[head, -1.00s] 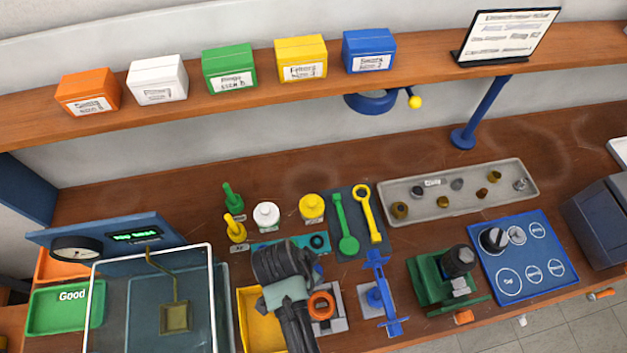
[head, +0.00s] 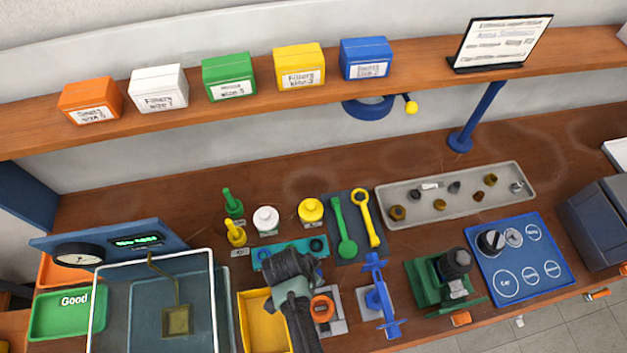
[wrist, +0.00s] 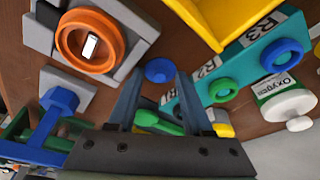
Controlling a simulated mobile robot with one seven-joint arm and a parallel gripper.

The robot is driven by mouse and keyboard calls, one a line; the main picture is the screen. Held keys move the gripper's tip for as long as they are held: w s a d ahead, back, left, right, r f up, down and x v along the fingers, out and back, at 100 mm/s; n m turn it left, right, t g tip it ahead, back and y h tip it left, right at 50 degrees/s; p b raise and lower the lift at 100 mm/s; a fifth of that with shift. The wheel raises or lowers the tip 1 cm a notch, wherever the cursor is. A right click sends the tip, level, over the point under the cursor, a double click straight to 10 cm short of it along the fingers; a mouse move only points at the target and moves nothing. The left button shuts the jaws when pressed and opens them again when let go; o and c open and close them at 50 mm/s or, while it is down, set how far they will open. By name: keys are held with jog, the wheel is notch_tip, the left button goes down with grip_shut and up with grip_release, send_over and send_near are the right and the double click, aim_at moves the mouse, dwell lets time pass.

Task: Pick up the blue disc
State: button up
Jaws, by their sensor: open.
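The blue disc (wrist: 160,70) lies on the brown bench in the wrist view, framed between the tips of my two fingers. My gripper (wrist: 157,83) is open and nothing is held in it; whether its fingers are level with the disc I cannot tell. In the head view my gripper (head: 290,266) is over the front part of the bench and mostly hides the disc. A teal rack (wrist: 252,72) stands beside the disc, with a blue ring (wrist: 285,52) and a green ring (wrist: 222,88) on it.
Close by are an orange ring (wrist: 90,41) on a grey fixture, a yellow bin (head: 262,318) and a blue stand (head: 376,298). A green spanner (head: 345,238) and yellow spanner (head: 366,215) lie on a dark mat. Bottles stand behind the rack.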

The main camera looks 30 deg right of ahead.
grip_shut()
dwell(0.3)
jog(key=shift+r, duration=0.1)
